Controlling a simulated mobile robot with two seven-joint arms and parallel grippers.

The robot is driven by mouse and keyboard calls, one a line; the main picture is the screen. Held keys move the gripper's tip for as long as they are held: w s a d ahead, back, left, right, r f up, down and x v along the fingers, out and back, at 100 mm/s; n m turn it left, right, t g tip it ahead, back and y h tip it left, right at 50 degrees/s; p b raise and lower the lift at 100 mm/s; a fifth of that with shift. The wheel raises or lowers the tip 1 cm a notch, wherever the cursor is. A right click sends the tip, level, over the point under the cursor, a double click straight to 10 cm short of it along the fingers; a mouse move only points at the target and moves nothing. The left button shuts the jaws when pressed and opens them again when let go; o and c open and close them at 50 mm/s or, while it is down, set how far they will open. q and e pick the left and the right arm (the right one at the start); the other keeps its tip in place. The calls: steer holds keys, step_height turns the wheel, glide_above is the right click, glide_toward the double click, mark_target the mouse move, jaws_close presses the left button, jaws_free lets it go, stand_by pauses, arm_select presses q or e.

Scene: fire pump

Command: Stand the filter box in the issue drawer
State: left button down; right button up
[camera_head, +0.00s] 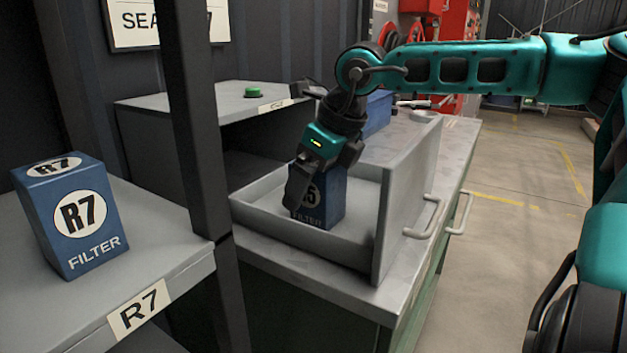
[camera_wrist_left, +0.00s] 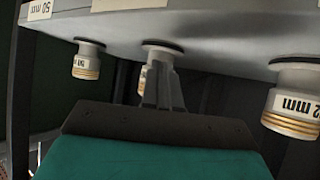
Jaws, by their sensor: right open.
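A blue filter box (camera_head: 324,203) with a white label stands upright inside the open grey issue drawer (camera_head: 279,233). Its label is partly hidden by a finger; a 5 and the word FILTER show. My right gripper (camera_head: 322,172) points down over the box, its jaws open around the box's upper part. Whether a finger touches the box I cannot tell. In the left wrist view my left gripper (camera_wrist_left: 162,88) has its fingers close together with no object seen between them. It is beneath a grey shelf, in front of a hanging coupling (camera_wrist_left: 158,52).
Another blue filter box marked R7 (camera_head: 72,215) stands on a grey shelf (camera_head: 165,225) at left. A dark post (camera_head: 197,130) rises between shelf and drawer. A green button (camera_head: 252,90) sits on the cabinet behind. A blue bin (camera_head: 378,112) stands behind the drawer.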

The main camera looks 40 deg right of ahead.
arm_select(q)
steer(key=shift+r, duration=0.15)
arm_select(e)
steer(key=shift+r, duration=0.1)
arm_select(q)
steer(key=shift+r, duration=0.1)
arm_select(e)
steer(key=shift+s+r, duration=0.1)
steer(key=shift+r, duration=0.3)
arm_select(q)
steer(key=p, duration=0.1)
steer(key=r+p, duration=0.1)
steer(key=shift+s+a+r+p, duration=0.2)
steer(key=shift+r+p, duration=0.1)
arm_select(e)
steer(key=v, duration=1.1)
arm_select(q)
steer(key=shift+d+r, duration=0.1)
arm_select(e)
steer(key=shift+d+r, duration=0.1)
steer(key=shift+r, duration=0.05)
